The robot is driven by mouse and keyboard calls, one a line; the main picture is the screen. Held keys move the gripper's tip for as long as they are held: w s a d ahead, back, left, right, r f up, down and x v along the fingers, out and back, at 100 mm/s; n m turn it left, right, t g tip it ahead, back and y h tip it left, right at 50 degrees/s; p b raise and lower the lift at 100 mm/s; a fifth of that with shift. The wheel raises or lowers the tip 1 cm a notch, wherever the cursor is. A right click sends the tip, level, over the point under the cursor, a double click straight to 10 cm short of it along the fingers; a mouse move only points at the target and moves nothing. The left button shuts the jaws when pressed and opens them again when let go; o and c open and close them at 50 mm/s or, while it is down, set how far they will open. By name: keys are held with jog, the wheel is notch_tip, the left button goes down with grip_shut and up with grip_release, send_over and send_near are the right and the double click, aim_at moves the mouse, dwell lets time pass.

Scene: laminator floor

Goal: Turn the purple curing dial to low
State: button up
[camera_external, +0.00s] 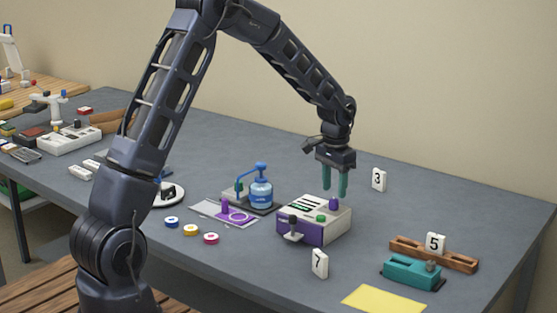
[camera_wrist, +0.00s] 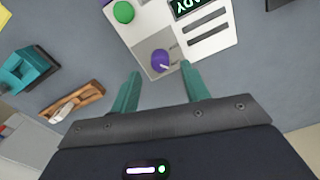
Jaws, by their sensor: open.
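The purple curing dial (camera_wrist: 161,58) sits on a grey panel near one corner of the machine's white top. A white pointer line shows on it; the small marks beside it are too small to read. In the external view the dial (camera_external: 333,204) stands up from the white and purple machine (camera_external: 312,235). My gripper (camera_external: 335,192) points down above the dial, its green fingers apart and empty. In the wrist view the fingertips of my gripper (camera_wrist: 160,72) lie on either side of the dial, apart from it in the picture.
A green button (camera_wrist: 123,12) and a dark display with green letters (camera_wrist: 186,5) share the machine's top. A blue bottle press (camera_external: 261,192) stands to its left. Number card 3 (camera_external: 379,180) stands behind, card 7 (camera_external: 320,264) in front. A teal device (camera_external: 411,272) lies right.

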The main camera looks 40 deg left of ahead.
aim_at(333, 200)
notch_tip(333, 200, up, 7)
dwell(0.3)
jog(key=shift+r, duration=0.1)
jog(key=s+a+r+n+t, duration=0.1)
jog(key=s+a+r, duration=0.2)
jog(key=s+r, duration=0.6)
jog(key=s+a+r+t, duration=0.1)
jog(key=s+a+r, duration=0.2)
jog(key=s+r, duration=0.65)
jog(key=s+a+f+n+t, duration=0.1)
jog(key=s+a+n+t, duration=0.1)
jog(key=s, duration=2.4)
jog(key=shift+a+t, duration=0.3)
jog(key=shift+a, duration=0.4)
